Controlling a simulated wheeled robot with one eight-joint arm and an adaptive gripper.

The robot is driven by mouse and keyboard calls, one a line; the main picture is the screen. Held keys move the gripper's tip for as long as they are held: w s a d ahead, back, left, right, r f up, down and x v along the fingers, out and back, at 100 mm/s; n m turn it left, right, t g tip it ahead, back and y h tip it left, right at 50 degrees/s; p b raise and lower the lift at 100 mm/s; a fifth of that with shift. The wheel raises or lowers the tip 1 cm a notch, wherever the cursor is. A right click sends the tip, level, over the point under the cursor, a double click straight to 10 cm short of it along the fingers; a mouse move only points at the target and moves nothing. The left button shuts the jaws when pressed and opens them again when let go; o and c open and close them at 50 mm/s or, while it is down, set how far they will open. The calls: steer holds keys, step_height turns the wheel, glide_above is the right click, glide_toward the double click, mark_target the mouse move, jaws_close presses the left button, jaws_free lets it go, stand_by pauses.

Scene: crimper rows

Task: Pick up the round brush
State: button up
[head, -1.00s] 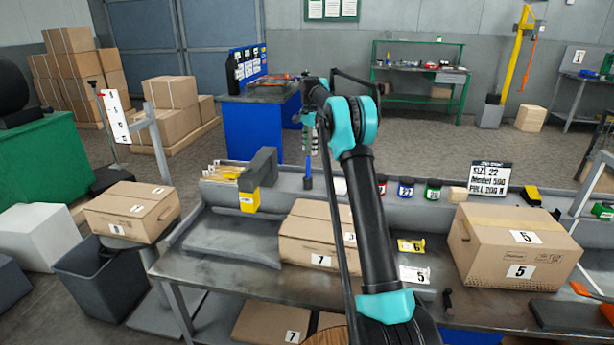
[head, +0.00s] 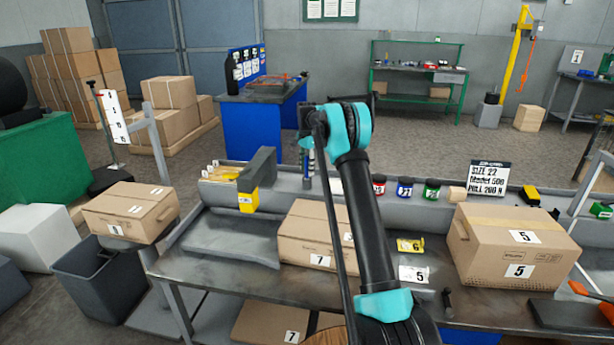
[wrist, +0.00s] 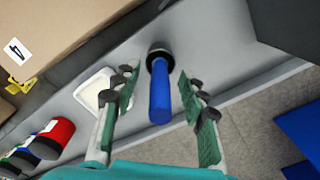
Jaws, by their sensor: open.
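The round brush (wrist: 160,92) stands on the grey shelf behind the workbench. It has a blue handle and a dark round base with a pale rim. In the wrist view my gripper (wrist: 161,76) is open, with one green-padded finger on each side of the brush's handle and visible gaps between. In the head view the brush (head: 307,183) shows only as a thin strip below my arm's end, and the fingers are mostly hidden or too small to make out.
A white item (wrist: 92,92) lies just left of the brush. Red (wrist: 52,138), blue and green jars stand farther along the shelf. A grey and yellow holder (head: 250,190) is left of the brush, and a cardboard box (head: 305,235) stands in front.

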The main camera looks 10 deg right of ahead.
jaws_close()
steer(key=shift+r, duration=0.1)
step_height(320, 180, up, 20)
stand_by(0.8)
